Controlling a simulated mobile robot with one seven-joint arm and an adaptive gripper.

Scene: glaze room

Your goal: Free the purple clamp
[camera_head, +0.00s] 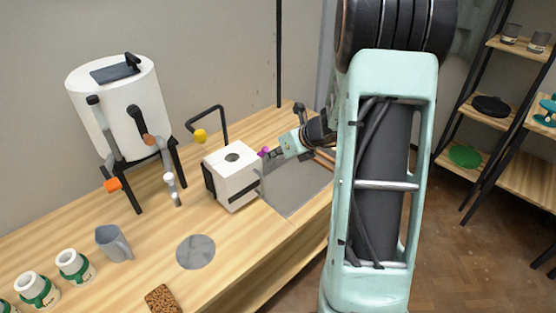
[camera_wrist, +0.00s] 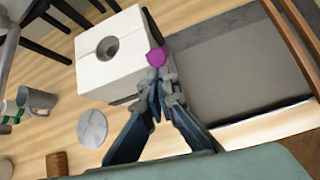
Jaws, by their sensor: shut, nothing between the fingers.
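The purple clamp shows as a small round purple knob (camera_head: 264,152) at the right side of a white block with a round hole in its top (camera_head: 233,172). In the wrist view the purple knob (camera_wrist: 156,57) lies just beyond my fingertips, by the block's right edge (camera_wrist: 100,72). My gripper (camera_head: 274,153) reaches in from the right; in the wrist view its fingertips (camera_wrist: 157,78) are together and empty. They look very close to the knob; I cannot tell whether they touch it. The rest of the clamp is hidden or too small to make out.
A grey board (camera_head: 293,190) lies right of the block. A round grey disc (camera_head: 195,252), a grey jug (camera_head: 113,243) and green-banded jars (camera_head: 75,266) stand left and front. A white drum on black legs (camera_head: 122,108) and a black bent rod with a yellow knob (camera_head: 200,136) are behind.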

